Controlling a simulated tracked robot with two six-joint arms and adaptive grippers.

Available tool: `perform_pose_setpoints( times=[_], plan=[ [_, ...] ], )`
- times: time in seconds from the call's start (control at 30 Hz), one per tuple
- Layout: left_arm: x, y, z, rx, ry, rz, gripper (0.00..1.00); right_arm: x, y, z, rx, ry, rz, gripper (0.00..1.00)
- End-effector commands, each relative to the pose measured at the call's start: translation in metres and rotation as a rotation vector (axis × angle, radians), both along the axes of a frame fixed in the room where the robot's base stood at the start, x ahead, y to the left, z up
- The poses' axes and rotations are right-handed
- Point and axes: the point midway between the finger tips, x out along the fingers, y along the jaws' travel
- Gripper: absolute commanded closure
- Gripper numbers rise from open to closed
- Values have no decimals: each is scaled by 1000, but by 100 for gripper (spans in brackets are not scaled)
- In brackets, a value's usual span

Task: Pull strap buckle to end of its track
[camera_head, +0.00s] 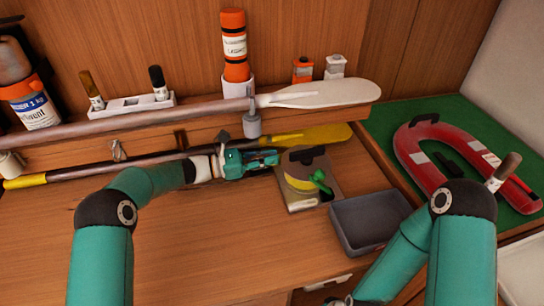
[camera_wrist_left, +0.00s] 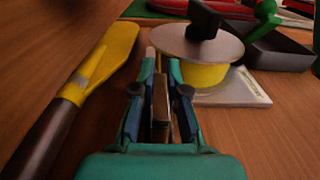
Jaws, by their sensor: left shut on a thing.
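My left gripper (camera_head: 272,158) reaches right along the bench, low and almost level, to the left edge of a pale board (camera_head: 298,203). In the left wrist view its fingers (camera_wrist_left: 162,68) are closed on the strap buckle, which is mostly hidden between them. The fingertips are close beside a yellow drum (camera_wrist_left: 203,76) capped by a grey disc (camera_wrist_left: 180,44) with a black knob (camera_wrist_left: 203,18). The drum stands on the board. The buckle's track cannot be made out. A green handled part (camera_head: 320,181) is on the board's right side.
A yellow-bladed paddle (camera_head: 310,136) lies just behind the gripper, and a white-bladed paddle (camera_head: 320,93) rests on the ledge above. A grey tray (camera_head: 368,222) sits right of the board. The front bench is clear.

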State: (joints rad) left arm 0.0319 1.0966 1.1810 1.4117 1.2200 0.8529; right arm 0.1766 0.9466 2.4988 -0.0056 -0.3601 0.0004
Motion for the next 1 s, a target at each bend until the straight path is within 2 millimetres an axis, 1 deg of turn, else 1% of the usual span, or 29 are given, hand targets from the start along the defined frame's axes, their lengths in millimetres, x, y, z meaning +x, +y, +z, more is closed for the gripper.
perform_pose_setpoints(
  times=[0.03, 0.2, 0.3, 0.57, 0.6, 0.63, 1.0],
  plan=[
    [2, 9, 1, -1, -2, 10, 100, 0, 0, -1, 0, 0, 0, 100],
    [-4, 38, 1, 1, -3, 12, 100, 0, 0, -4, 0, 0, 0, 100],
    [-6, 48, 1, 0, -3, 11, 100, 0, 0, -4, 0, 0, 0, 100],
    [-6, 48, 2, 0, -4, 10, 100, 0, 0, -4, 0, 0, 0, 100],
    [-6, 48, 2, -1, -4, 10, 81, 0, 0, -4, 0, 0, 0, 100],
    [-6, 48, 2, -1, -4, 10, 76, 0, 0, -4, 0, 0, 0, 100],
    [-8, 49, 1, 0, -2, 5, 75, 0, 0, -3, 0, 0, 0, 100]
  ],
)
